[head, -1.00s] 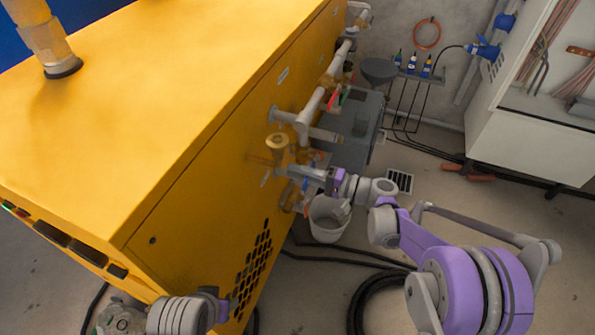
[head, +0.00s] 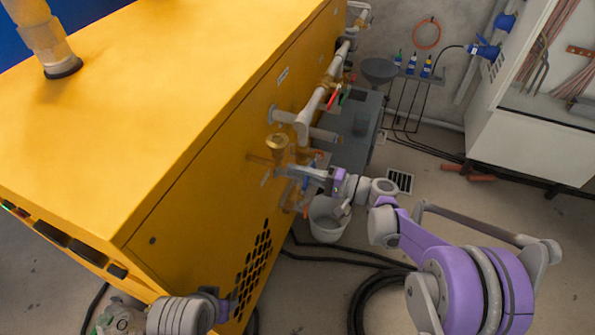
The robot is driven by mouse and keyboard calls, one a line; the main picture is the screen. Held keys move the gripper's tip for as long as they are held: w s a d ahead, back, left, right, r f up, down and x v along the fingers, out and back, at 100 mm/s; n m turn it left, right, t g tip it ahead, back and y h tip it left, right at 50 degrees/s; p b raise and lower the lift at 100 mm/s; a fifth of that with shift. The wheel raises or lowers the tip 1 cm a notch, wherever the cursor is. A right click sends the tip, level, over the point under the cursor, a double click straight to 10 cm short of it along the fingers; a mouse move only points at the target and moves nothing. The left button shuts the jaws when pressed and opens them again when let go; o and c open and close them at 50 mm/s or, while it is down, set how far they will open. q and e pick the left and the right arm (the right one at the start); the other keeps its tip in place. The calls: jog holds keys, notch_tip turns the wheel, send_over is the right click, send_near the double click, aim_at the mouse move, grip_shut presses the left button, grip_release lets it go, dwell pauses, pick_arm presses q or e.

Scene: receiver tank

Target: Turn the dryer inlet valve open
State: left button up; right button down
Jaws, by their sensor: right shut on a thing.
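My right gripper (head: 300,172) reaches the pipework on the side of the yellow machine (head: 200,130). It is shut on a small part beside the brass-coloured fitting (head: 278,143), likely a valve handle. The fingers hide most of that part, so I cannot tell which valve it belongs to or how far it is turned. A blue handle (head: 305,186) shows just below the fingers.
A white bucket (head: 327,222) stands on the floor under the pipework. Black hoses (head: 335,257) lie on the floor nearby. A grey box unit (head: 355,130) stands behind the pipes. A white cabinet (head: 510,140) is at the right. Some floor between is clear.

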jog(key=shift+f, duration=0.1)
dwell(0.4)
jog(key=shift+w+f+n, duration=0.1)
jog(key=shift+f+n, duration=0.75)
jog(key=shift+n, duration=0.55)
jog(key=shift+w+d+f+n+b, duration=0.15)
jog(key=shift+f+n, duration=0.25)
jog(key=shift+n, duration=0.4)
jog(key=shift+w+f+n+b, duration=0.25)
jog(key=shift+f+n, duration=0.15)
jog(key=shift+n, duration=0.4)
jog(key=c, duration=0.8)
grip_release()
jog(key=p+v, duration=0.1)
jog(key=v, duration=0.9)
jog(key=shift+s+d, duration=0.15)
jog(key=shift+d, duration=0.25)
